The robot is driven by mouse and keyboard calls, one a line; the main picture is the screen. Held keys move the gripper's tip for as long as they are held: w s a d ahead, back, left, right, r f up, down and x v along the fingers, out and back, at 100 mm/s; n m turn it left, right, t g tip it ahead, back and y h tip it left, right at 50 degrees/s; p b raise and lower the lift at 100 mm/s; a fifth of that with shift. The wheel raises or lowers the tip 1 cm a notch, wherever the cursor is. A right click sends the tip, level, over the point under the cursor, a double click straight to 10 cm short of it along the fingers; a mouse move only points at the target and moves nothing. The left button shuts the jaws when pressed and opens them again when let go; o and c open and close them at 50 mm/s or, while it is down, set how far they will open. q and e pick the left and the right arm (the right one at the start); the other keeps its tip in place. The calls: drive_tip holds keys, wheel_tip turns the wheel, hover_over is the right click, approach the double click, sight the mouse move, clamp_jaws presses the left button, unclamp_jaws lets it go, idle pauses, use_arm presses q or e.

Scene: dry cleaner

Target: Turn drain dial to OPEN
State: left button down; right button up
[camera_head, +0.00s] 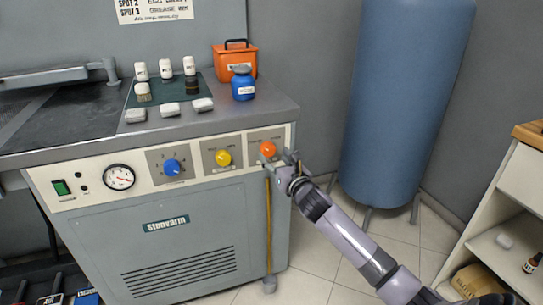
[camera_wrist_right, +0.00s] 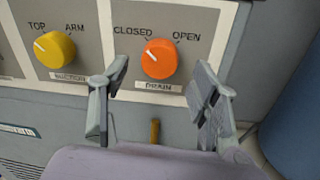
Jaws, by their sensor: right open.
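The orange drain dial (camera_head: 267,149) is at the right end of the machine's front panel, above a DRAIN label. In the right wrist view the dial (camera_wrist_right: 160,58) has its white pointer line turned to the upper left, toward the CLOSED mark; OPEN is at its upper right. My right gripper (camera_head: 290,166) is just in front of the panel, at the dial's lower right in the head view. In the wrist view its open fingers (camera_wrist_right: 157,105) stand on either side, below the dial, with nothing between them. My left gripper is not in view.
The yellow suction dial (camera_wrist_right: 55,50) is close on the left of the drain dial; a blue dial (camera_head: 172,167) is further left. Bottles, brushes and an orange bin (camera_head: 234,60) stand on the machine top. A blue tank (camera_head: 408,90) is at the right.

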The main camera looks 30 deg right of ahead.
sight(268, 150)
drive_tip(key=shift+w+d, duration=0.15)
drive_tip(key=shift+w, duration=0.6)
drive_tip(key=shift+w+d, duration=0.1)
drive_tip(key=shift+w, duration=0.6)
drive_tip(key=shift+c, duration=0.4)
drive_tip(key=c, duration=1.1)
